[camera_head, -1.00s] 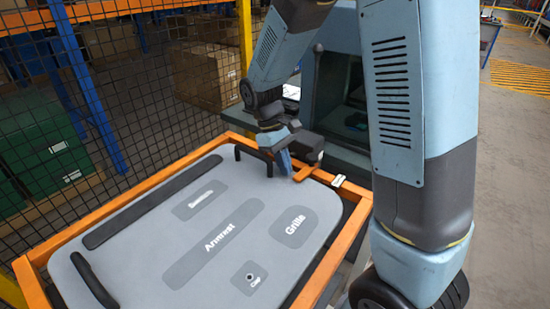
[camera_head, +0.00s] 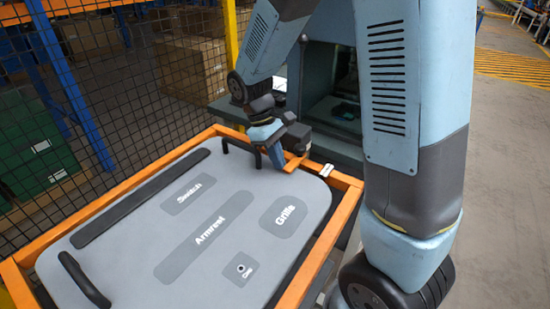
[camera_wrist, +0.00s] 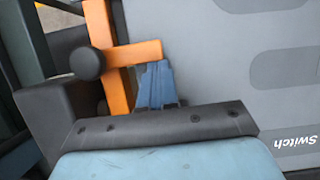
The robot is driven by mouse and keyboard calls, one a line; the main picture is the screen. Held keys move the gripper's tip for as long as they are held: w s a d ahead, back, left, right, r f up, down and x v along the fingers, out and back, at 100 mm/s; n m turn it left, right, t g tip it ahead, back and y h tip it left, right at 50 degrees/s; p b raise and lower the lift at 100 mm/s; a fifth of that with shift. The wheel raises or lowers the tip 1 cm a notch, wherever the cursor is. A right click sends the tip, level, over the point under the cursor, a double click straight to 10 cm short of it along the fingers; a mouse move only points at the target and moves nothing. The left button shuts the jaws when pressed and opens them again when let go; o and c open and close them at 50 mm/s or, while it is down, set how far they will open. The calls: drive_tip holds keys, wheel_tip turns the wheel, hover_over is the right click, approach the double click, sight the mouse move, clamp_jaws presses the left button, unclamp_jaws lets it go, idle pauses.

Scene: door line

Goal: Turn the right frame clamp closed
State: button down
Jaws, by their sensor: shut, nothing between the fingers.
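The grey door panel (camera_head: 137,242) lies in an orange frame (camera_head: 345,182). At the frame's far right corner, a short orange clamp bar (camera_head: 295,162) shows partly behind my gripper (camera_head: 277,162). In the wrist view the clamp bar (camera_wrist: 140,52) reaches from the frame rail over the panel's edge. A round black knob (camera_wrist: 87,62) sits at its left. My gripper (camera_wrist: 156,68) is shut, its blue fingers together and empty. Its tips are right beside the bar's free end; I cannot tell whether they touch.
A black handle (camera_head: 240,150) stands on the panel just left of my gripper. Another handle (camera_head: 84,280) is at the near left. A wire fence (camera_head: 130,110) and cardboard boxes (camera_head: 190,68) are behind. A dark cabinet (camera_head: 335,115) stands beyond the corner.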

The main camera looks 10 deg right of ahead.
drive_tip(key=shift+s+d+f, duration=0.1)
drive_tip(key=shift+s+d, duration=0.1)
